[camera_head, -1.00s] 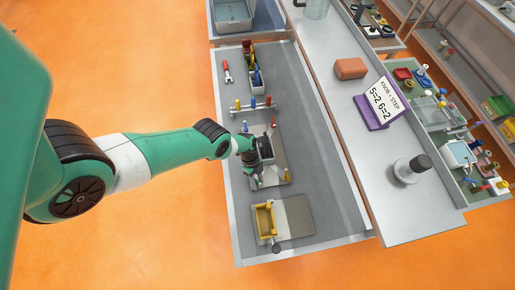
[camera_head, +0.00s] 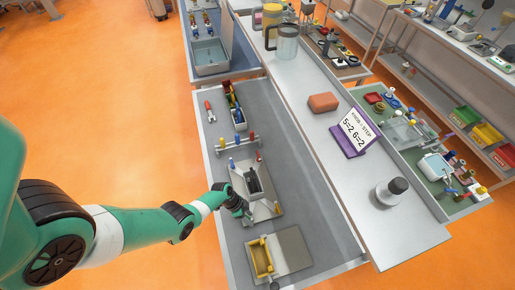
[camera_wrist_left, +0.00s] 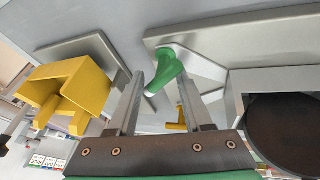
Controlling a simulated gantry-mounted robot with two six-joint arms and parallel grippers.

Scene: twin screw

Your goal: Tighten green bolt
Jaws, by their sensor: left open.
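The green bolt (camera_wrist_left: 165,68) shows in the left wrist view, at the edge of a grey metal plate. My left gripper (camera_wrist_left: 162,85) is open, with its two fingers on either side of the bolt; I cannot tell whether they touch it. In the head view, my left gripper (camera_head: 246,216) is at the front left edge of the fixture plate (camera_head: 265,213), and the green bolt is hidden there. My right gripper is not in view.
A purple sign (camera_head: 347,146) stands on the right-hand shelf.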

